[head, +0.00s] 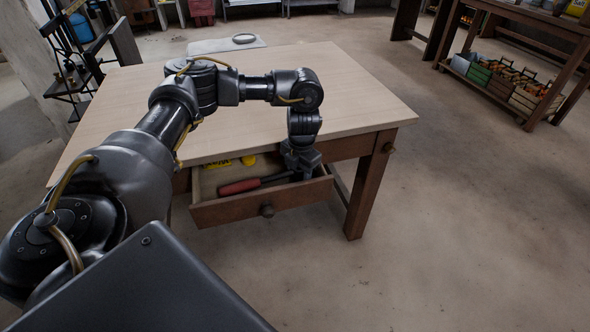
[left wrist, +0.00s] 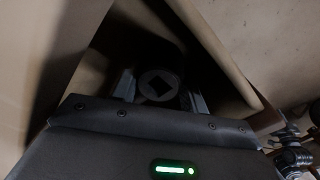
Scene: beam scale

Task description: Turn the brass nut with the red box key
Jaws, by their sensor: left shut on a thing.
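The red box key (head: 239,187) lies in the open drawer of the table, its red handle to the left and a dark shaft running right towards my left gripper (head: 301,165). The gripper points down into the drawer at its right end. In the left wrist view, the left gripper (left wrist: 160,90) is shut on the key, and a dark round end with a square hole (left wrist: 159,86) shows between the fingers. The exact grip is dark and partly hidden. I cannot make out the brass nut. My right gripper is not in view.
The drawer (head: 262,208) is pulled out below the wooden table (head: 345,85). Yellow items (head: 217,164) lie at its back. A beam scale (head: 68,75) stands at the upper left. The tabletop beyond my arm is mostly clear.

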